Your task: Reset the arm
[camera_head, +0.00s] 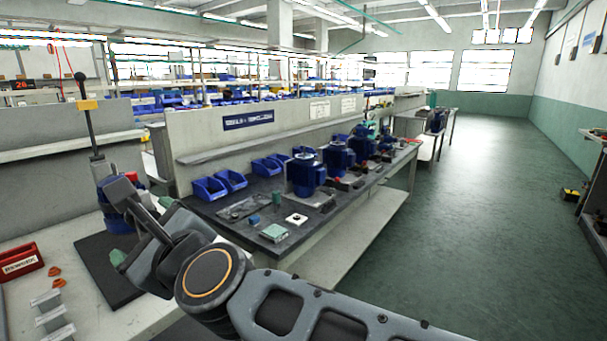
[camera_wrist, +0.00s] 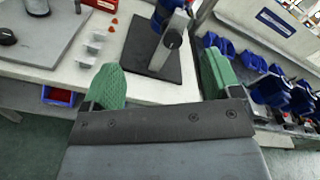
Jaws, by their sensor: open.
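My gripper (camera_wrist: 158,88) shows in the wrist view with its two green fingers spread wide and nothing between them. It hangs over the front edge of the light workbench (camera_wrist: 125,76). Beyond the fingers, a dark mat (camera_wrist: 160,58) lies on the bench with a blue pump and a grey post on it. In the head view my arm reaches in from the lower right, bent at the elbow, with a green finger (camera_head: 117,257) showing over the bench. The arm hides part of the mat and the blue pump (camera_head: 118,213) there.
A red box (camera_head: 22,262), small orange parts (camera_head: 55,277) and several grey brackets (camera_head: 48,318) lie on the near bench. A black bench (camera_head: 235,222) to the right carries blue bins (camera_head: 208,188) and several blue pumps (camera_head: 306,175). The green floor (camera_head: 460,220) at right is clear.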

